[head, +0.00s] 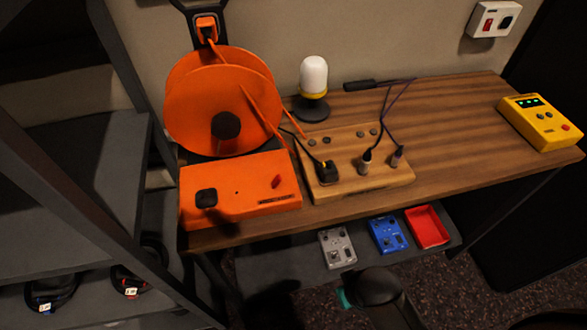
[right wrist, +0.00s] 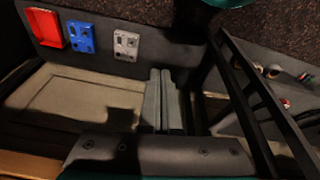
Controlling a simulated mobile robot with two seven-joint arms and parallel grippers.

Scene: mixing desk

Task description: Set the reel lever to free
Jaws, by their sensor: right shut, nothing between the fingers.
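The orange reel (head: 222,105) stands at the left end of the wooden desk, behind an orange box (head: 240,197). A small red lever (head: 276,181) is tilted on the right part of the box's top; I cannot read a label for its positions. A black knob (head: 206,198) sits on the box's left part. My right gripper (right wrist: 161,76) is shut and empty in the right wrist view, away from the lever, which that view does not show. My left gripper is not in view.
A wooden board with plugs (head: 350,188) lies right of the box. A lamp (head: 313,80) stands behind it. A yellow device (head: 540,121) is far right. A lower shelf holds a grey pedal (head: 337,247), a blue pedal (head: 387,235) and a red tray (head: 440,213). The desk's right half has free room.

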